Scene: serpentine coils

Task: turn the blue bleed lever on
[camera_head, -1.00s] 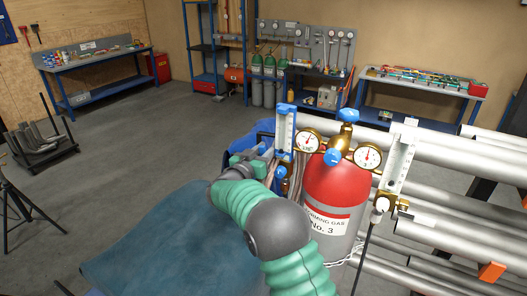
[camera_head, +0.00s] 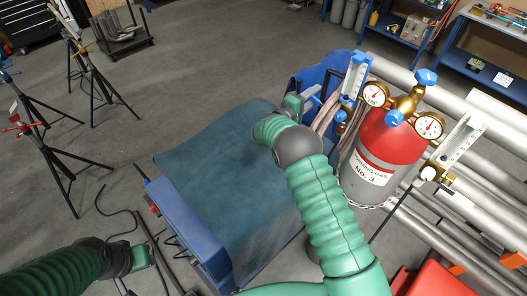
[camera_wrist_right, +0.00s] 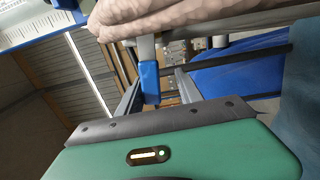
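The blue bleed lever (camera_wrist_right: 149,82) shows in the right wrist view as a blue-tipped handle on a grey stem, hanging below a pale wrapped hose bundle. My right gripper (camera_wrist_right: 157,94) is open, with one metal finger on each side of the blue tip; the tip appears nearer the left finger, and contact cannot be told. In the head view my right gripper (camera_head: 314,99) is beside the left flowmeter (camera_head: 353,83), and the lever is hard to make out there. My left gripper (camera_head: 134,276) is low at the left, away from the lever; its fingers are partly out of frame.
A red-topped gas cylinder (camera_head: 381,152) with gauges and blue knobs stands right of my right gripper. A blue cart draped with a teal cloth (camera_head: 220,180) lies below. Metal pipes (camera_head: 450,220) run at the right. Tripod stands (camera_head: 85,75) are at the far left.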

